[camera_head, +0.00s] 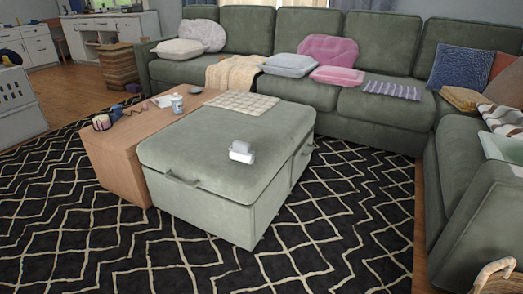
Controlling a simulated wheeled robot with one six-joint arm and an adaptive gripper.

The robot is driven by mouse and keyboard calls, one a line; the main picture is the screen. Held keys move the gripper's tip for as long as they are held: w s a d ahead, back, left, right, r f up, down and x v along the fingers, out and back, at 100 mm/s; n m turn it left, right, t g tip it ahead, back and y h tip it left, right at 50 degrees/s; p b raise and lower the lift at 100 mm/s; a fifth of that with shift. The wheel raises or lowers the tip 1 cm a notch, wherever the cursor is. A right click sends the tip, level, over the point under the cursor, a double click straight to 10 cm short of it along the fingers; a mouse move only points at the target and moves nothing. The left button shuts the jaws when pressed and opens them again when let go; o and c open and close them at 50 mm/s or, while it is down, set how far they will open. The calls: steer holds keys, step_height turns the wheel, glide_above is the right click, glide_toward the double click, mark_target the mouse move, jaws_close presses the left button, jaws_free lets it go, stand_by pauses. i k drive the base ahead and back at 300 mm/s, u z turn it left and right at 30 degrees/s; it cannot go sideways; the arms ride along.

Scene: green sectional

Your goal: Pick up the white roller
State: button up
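A small white object (241,152), which looks like the white roller, lies on the green ottoman (205,135) near its front right edge. It has a rounded upper part and a paler, block-like lower part; its exact shape is too small to make out. Another white item (163,100) lies on the wooden table (120,160) beside the ottoman, and I cannot tell what it is. My gripper is not in view.
A pale jar (177,103) and several small dark items stand on the wooden table. A checked cloth (243,102) lies on the ottoman's back part. A green sectional sofa (385,110) runs behind and right. The patterned rug (330,225) in front is clear.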

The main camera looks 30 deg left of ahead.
mark_target(240, 151)
steer(key=u, duration=1.75)
steer(key=i, duration=1.55)
steer(key=u, duration=0.1)
